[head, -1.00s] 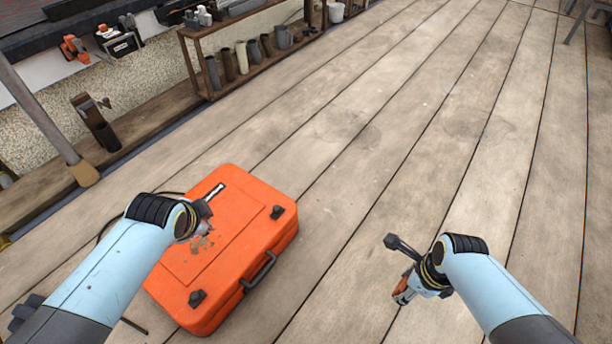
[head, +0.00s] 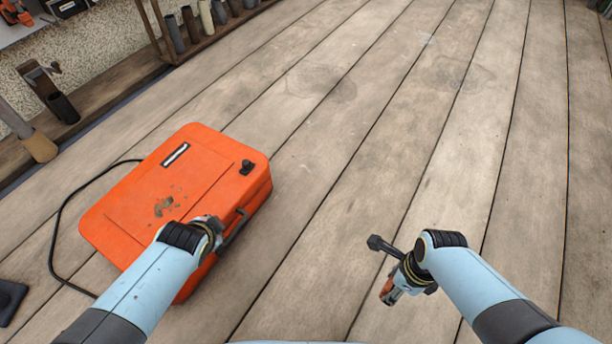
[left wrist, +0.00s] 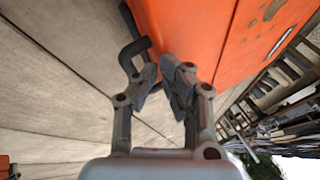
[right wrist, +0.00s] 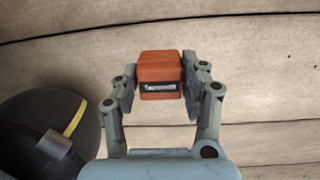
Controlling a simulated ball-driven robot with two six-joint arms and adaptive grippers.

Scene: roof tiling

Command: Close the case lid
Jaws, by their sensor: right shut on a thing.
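The orange case (head: 150,185) lies on the plank floor at left in the head view, its lid (head: 205,165) down flat. One black latch (head: 246,167) shows near its right corner; the front corner is hidden behind my left arm. My left gripper (head: 217,228) is at the case's front edge, beside the dark handle (head: 236,225). In the left wrist view its fingers (left wrist: 163,85) are slightly apart with nothing between them, close to the orange side and handle (left wrist: 134,48). My right gripper (head: 398,276) is shut on an orange and black tool (right wrist: 160,70), away from the case.
A black cable (head: 62,225) curves behind the case at left. A dark flat object (head: 10,298) lies at the left edge. A low shelf (head: 165,40) with several cylinders stands along the wall. The planks between the case and my right gripper are clear.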

